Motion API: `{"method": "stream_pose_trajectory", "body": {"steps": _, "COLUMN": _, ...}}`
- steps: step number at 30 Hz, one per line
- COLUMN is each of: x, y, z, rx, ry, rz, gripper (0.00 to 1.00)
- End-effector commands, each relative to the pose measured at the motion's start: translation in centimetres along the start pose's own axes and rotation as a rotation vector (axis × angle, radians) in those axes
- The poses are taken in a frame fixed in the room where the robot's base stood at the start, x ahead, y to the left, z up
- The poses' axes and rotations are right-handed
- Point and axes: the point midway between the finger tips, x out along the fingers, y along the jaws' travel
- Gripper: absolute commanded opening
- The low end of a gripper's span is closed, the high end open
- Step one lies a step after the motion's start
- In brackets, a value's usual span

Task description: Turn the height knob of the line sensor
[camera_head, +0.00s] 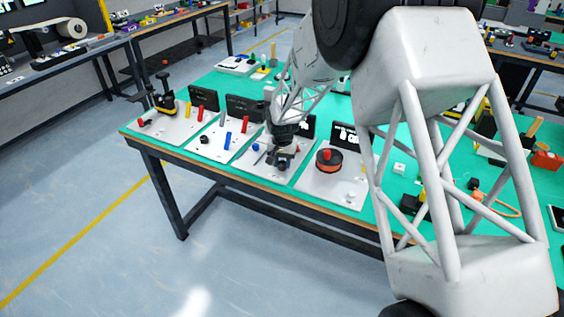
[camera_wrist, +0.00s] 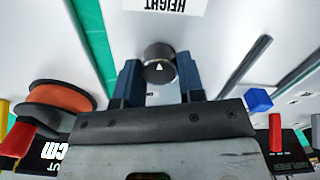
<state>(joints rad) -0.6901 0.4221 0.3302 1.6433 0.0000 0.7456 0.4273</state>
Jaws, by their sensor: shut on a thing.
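The height knob (camera_wrist: 158,53) is a short dark cylinder with a white triangle mark on its end. In the wrist view it sits between the two blue fingers of my gripper (camera_wrist: 159,76), which is shut on it. A white label reading HEIGHT (camera_wrist: 165,4) lies just beyond the knob, upside down in this view. In the head view my gripper (camera_head: 284,158) is down over a light board on the green table, and the knob cannot be made out there.
A dark rod (camera_wrist: 245,62) and a small blue block (camera_wrist: 259,99) stand to the right in the wrist view. An orange-and-black spool (camera_wrist: 55,107) is at left; in the head view the spool (camera_head: 328,161) is on the neighbouring board. Boards with red and blue parts stand left.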

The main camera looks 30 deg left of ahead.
Motion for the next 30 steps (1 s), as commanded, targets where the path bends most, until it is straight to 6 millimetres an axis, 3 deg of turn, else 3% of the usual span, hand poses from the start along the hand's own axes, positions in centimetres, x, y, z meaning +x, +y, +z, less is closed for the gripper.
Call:
{"method": "stream_pose_trajectory", "body": {"steps": 7, "x": 0.01, "y": 0.01, "z": 0.04, "rx": 0.089, "ry": -0.001, "rz": 0.000, "gripper": 0.12}}
{"method": "stream_pose_trajectory", "body": {"steps": 21, "x": 0.01, "y": 0.02, "z": 0.04, "rx": 0.107, "ry": -0.001, "rz": 0.000, "gripper": 0.12}}
{"method": "stream_pose_trajectory", "body": {"steps": 22, "x": 0.01, "y": 0.02, "z": 0.04, "rx": 0.107, "ry": -0.001, "rz": 0.000, "gripper": 0.39}}
{"method": "stream_pose_trajectory", "body": {"steps": 26, "x": 0.00, "y": 0.02, "z": 0.03, "rx": 0.107, "ry": -0.001, "rz": 0.000, "gripper": 0.59}}
{"method": "stream_pose_trajectory", "body": {"steps": 30, "x": 0.00, "y": 0.02, "z": 0.02, "rx": 0.106, "ry": -0.001, "rz": 0.000, "gripper": 0.61}}
